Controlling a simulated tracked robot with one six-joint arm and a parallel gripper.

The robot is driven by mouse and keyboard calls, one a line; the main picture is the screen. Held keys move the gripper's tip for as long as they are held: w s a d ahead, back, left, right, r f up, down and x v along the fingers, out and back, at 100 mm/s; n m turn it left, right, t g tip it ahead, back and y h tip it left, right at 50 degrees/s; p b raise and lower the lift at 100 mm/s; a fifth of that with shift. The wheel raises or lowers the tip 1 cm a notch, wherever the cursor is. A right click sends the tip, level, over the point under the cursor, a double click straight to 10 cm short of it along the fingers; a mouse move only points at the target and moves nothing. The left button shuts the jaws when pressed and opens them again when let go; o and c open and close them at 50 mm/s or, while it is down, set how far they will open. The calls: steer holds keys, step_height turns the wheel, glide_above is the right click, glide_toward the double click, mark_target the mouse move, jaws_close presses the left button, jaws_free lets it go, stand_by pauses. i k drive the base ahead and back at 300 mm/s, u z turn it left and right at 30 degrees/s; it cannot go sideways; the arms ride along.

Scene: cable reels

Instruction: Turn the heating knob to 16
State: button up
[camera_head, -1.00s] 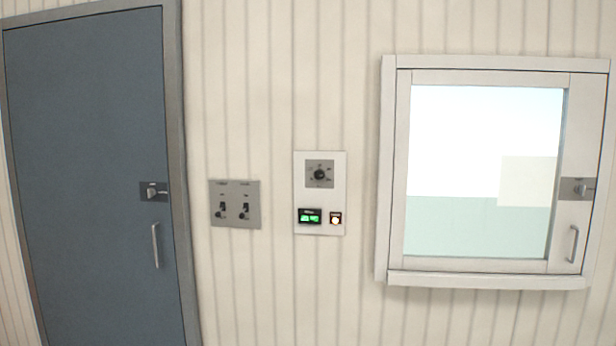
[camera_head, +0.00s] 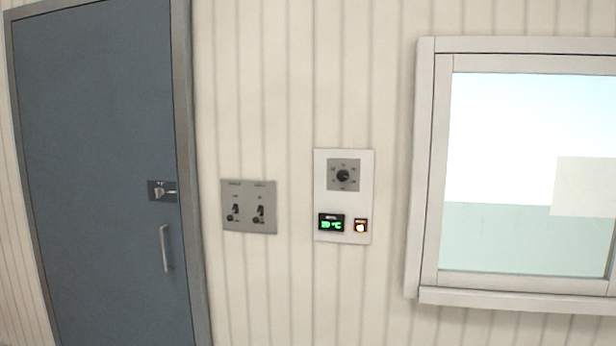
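The heating knob (camera_head: 343,176) is a small dark round knob on a grey square plate in the upper part of a white wall panel (camera_head: 365,200). The marks around it are too small to read. Below it on the panel is a dark display (camera_head: 331,223) with green characters that end in °C; the number is too blurred to read surely. A lit orange-white button or lamp (camera_head: 361,227) sits to the right of the display. My gripper is not in view, and nothing touches the knob.
A grey plate (camera_head: 248,222) with two toggle switches is left of the panel. Further left is a blue-grey door (camera_head: 95,150) with a latch (camera_head: 161,191) and a handle (camera_head: 166,248). A framed window (camera_head: 428,180) juts out on the right. The wall between them is bare.

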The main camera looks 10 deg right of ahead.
mark_target(343, 175)
steer(key=u, duration=0.35)
steer(key=i, duration=1.25)
